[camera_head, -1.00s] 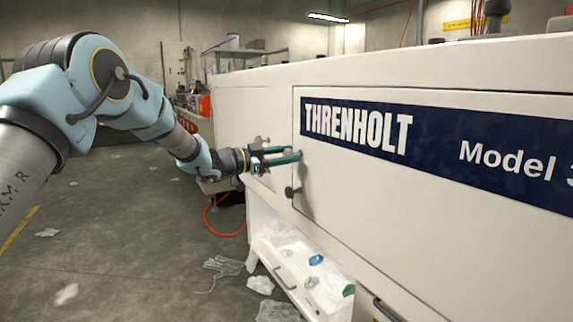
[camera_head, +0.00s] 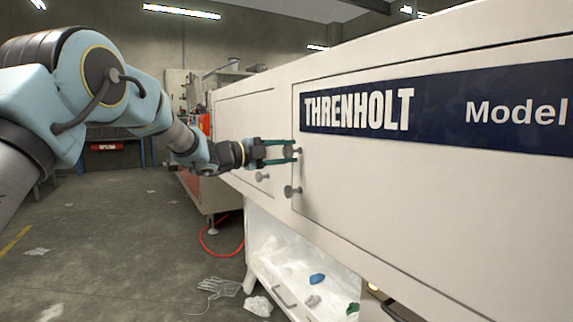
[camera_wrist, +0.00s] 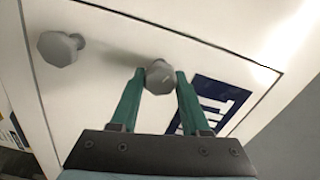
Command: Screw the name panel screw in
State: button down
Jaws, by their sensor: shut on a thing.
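The name panel (camera_head: 420,200) is a white machine panel with a dark blue THRENHOLT strip. The name panel screw (camera_head: 298,150) is a grey knob-headed screw at the panel's left edge, beside the strip. My gripper (camera_head: 291,151) reaches it from the left, with its green fingers on either side of the head. In the wrist view the screw's head (camera_wrist: 159,77) sits between the fingertips (camera_wrist: 159,74), and my gripper is shut on it. The head hides the shank there, so its depth in the panel cannot be told.
A second grey screw (camera_head: 291,191) stands out below on the same panel edge; a large screw also shows in the wrist view (camera_wrist: 61,48). Another screw (camera_head: 262,177) is on the left panel. A bin (camera_head: 290,265) with scraps is below. The floor at left is mostly open.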

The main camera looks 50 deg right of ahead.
jog(key=m+b, duration=0.5)
jog(key=f+m+b, duration=0.1)
jog(key=m+b, duration=0.1)
jog(key=shift+b, duration=0.3)
jog(key=m+b, duration=0.3)
jog(key=shift+m, duration=0.3)
jog(key=shift+w+r+m+b, duration=0.1)
jog(key=shift+r+m+b, duration=0.1)
jog(key=shift+m+b, duration=0.85)
jog(key=shift+c, duration=1.9)
grip_release()
jog(key=shift+r, duration=0.1)
jog(key=p+v, duration=0.1)
jog(key=v, duration=0.9)
jog(key=shift+a, duration=0.35)
jog(key=shift+w, duration=0.1)
